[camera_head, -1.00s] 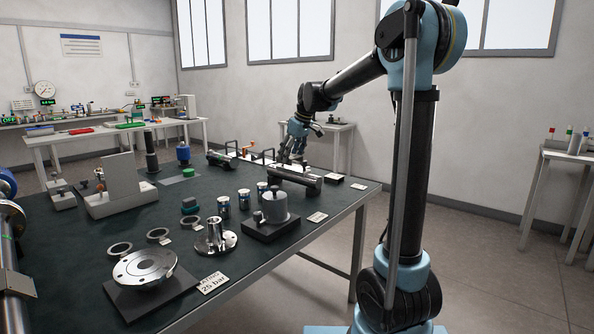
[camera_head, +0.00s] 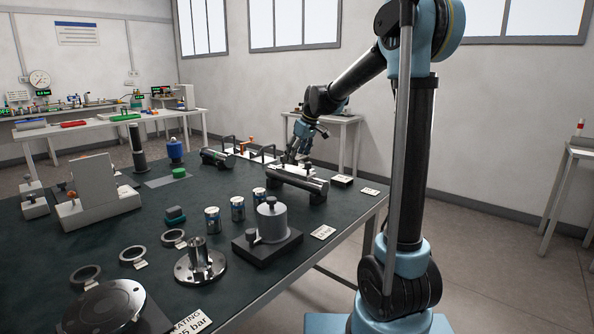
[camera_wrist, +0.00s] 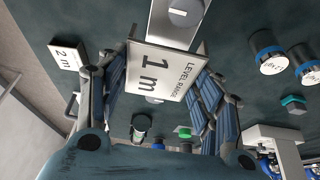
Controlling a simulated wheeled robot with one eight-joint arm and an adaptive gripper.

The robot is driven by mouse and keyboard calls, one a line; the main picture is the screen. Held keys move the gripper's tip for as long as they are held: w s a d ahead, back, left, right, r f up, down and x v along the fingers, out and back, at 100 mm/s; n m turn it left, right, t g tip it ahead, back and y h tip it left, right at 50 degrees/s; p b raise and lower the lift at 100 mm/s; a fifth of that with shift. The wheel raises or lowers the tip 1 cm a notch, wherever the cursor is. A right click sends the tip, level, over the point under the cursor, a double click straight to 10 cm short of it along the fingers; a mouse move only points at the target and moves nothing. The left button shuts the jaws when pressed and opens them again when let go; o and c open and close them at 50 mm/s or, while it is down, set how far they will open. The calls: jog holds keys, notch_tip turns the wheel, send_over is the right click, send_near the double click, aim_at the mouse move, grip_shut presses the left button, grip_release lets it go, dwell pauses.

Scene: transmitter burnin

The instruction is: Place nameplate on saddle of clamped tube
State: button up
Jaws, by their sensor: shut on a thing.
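My gripper (camera_head: 297,156) is at the right part of the bench, just above a dark horizontal tube (camera_head: 290,178). In the wrist view, my gripper (camera_wrist: 165,88) is shut on a white nameplate (camera_wrist: 165,70) reading "LEVEL RANGE 1 m", with a finger at each side edge. The nameplate is too small to make out in the head view. A pale metal surface (camera_wrist: 178,22) lies behind the nameplate's top edge in the wrist view; I cannot tell whether they touch. The saddle is not clearly visible.
A second plate (camera_wrist: 67,56) reading "2 m" lies on the bench. A grey cylinder on a dark block (camera_head: 272,222), several small labelled cans (camera_head: 237,208) and another dark tube (camera_head: 217,158) stand near. Bare bench top (camera_head: 215,185) shows between them.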

aim_at(295, 170)
jog(key=shift+s+a+f, duration=0.1)
jog(key=shift+f, duration=1.25)
jog(key=shift+s+a+f, duration=0.1)
jog(key=shift+f, duration=1.25)
jog(key=o, duration=1.2)
jog(key=shift+c, duration=0.2)
